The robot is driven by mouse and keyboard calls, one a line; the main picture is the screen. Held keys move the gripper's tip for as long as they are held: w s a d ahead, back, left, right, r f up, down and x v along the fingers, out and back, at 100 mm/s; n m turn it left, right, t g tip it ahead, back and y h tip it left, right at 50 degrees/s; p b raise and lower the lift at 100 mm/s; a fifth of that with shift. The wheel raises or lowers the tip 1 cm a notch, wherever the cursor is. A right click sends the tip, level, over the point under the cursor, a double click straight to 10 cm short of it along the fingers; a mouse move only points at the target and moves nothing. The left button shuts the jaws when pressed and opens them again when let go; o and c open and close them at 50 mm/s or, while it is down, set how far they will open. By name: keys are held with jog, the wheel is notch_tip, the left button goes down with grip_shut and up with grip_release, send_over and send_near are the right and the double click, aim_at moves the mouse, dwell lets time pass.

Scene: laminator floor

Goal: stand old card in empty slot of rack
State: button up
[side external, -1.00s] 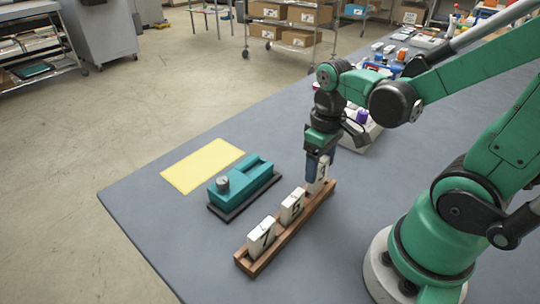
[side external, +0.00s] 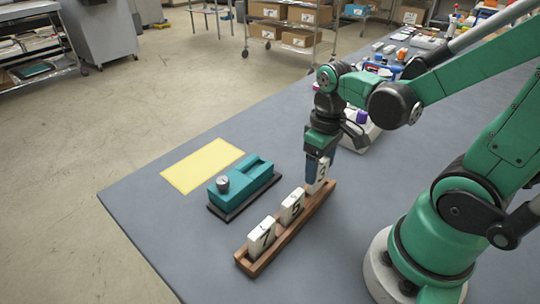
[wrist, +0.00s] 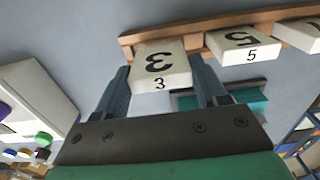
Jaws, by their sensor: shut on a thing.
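The wooden rack (side external: 276,243) lies on the table and also shows along the top of the wrist view (wrist: 196,42). A white card marked 7 (side external: 262,236) stands at its near end. A white card marked 5 (side external: 292,208) stands in the middle and shows in the wrist view (wrist: 238,42). My gripper (side external: 315,175) is at the far end, shut on a white card marked 3 (side external: 322,173). In the wrist view the fingers flank card 3 (wrist: 160,68). Its lower end is at the rack; I cannot tell if it is fully seated.
A teal device (side external: 243,184) with a grey knob sits left of the rack. A yellow sheet (side external: 202,165) lies behind it. A pale bin (side external: 358,137) is behind my gripper. The table left of the rack's near end is clear.

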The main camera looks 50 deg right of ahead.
jog(key=shift+f, duration=0.95)
dwell(1.7)
jog(key=o, duration=1.3)
jog(key=shift+r, duration=0.15)
jog(key=shift+r, duration=3.65)
